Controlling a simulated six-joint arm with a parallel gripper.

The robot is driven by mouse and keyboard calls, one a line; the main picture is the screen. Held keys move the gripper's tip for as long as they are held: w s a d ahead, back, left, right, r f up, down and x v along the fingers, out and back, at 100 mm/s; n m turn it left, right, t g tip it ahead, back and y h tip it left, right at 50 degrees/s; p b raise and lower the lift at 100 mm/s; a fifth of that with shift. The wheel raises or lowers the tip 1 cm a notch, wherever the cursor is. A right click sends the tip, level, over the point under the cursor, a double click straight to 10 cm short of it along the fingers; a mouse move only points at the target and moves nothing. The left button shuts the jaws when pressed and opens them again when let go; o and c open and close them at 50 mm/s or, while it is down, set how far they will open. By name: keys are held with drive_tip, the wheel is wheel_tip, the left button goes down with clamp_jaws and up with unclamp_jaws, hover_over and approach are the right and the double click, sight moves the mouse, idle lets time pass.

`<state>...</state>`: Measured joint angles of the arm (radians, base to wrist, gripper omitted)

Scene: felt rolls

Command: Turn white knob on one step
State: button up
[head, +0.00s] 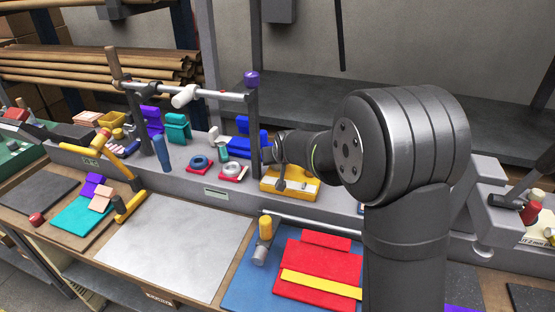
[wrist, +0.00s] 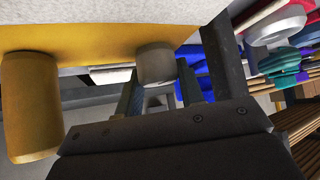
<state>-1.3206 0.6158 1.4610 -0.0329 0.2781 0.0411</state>
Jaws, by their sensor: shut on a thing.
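My gripper (head: 279,172) is over the yellow unit (head: 304,197) on the grey ledge, right of the post, in the head view. In the wrist view the two fingers of my gripper (wrist: 158,80) stand on either side of a short pale grey-white knob (wrist: 154,62), shut on it. The knob sticks out from a yellow face (wrist: 110,45). A larger yellow cylinder (wrist: 29,105) stands on the same face, to the left, clear of the fingers. In the head view I cannot make out the knob; my gripper and arm cover that part. Any mark showing the knob's setting is not visible.
A rail with a white piece (head: 184,96) and a purple-topped post (head: 252,85) stand left of my gripper. Blue felt (head: 243,127) and a round piece on a red base (head: 232,171) are close by. Red felt (head: 318,268) lies in front; a grey sheet (head: 172,243) lies further left.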

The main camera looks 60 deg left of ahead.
drive_tip(key=shift+f+m+t, duration=0.1)
drive_tip(key=shift+m+t, duration=0.4)
drive_tip(key=shift+m, duration=0.2)
drive_tip(key=o, duration=1)
drive_tip(key=shift+r, duration=0.2)
drive_tip(key=v, duration=1.7)
drive_tip(key=shift+r, duration=0.15)
drive_tip(key=shift+s, duration=0.15)
